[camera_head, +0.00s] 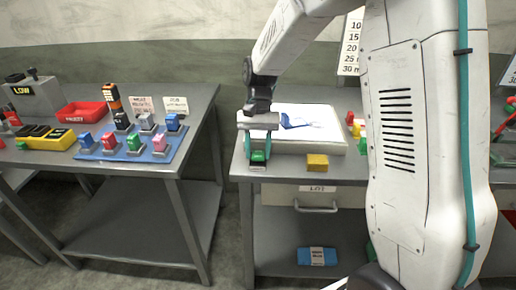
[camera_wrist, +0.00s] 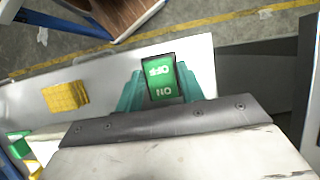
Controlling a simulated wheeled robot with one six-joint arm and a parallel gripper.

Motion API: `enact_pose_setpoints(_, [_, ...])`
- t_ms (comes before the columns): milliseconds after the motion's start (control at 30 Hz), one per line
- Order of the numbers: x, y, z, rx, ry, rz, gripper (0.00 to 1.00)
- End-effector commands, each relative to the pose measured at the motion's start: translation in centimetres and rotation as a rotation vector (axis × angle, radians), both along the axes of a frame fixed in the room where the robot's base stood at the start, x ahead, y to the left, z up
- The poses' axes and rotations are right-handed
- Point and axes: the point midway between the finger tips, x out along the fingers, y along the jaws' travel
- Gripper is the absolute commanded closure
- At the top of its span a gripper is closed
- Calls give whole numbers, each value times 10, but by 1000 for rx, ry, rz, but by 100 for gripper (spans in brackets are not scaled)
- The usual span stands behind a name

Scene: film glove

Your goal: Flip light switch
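The light switch is a green rocker marked OFF and ON in a dark frame; it shows clearly in the wrist view (camera_wrist: 161,78). In the head view the green switch (camera_head: 258,156) sits at the front left corner of the right table, beside the white light box (camera_head: 330,147). My gripper (camera_head: 258,150) points down right over it. In the wrist view, the teal fingers of my gripper (camera_wrist: 160,68) stand apart, one on each side of the switch. I cannot tell whether they touch it. The gripper holds nothing that I can see.
A yellow block (camera_head: 317,163) lies right of the switch. A blue item (camera_head: 295,121) lies on the light box. A drawer (camera_head: 315,199) is below the tabletop. The left table (camera_head: 196,101) carries a blue tray (camera_head: 157,158) of colored pieces and a red bin (camera_head: 82,112).

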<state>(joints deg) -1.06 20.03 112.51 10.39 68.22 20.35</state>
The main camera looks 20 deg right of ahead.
Motion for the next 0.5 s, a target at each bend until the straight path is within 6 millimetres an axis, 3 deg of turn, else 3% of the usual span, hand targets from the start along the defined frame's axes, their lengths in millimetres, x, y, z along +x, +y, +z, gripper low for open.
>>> enact_pose_setpoints(33, [0, 0, 0, 0, 0, 0, 76])
enact_pose_setpoints(100, [0, 0, 0, 0, 0, 0, 90])
enact_pose_setpoints(267, [-1, 0, 1, -6, -14, 0, 90])
enact_pose_setpoints(500, [-7, 3, 1, -91, -197, 3, 90])
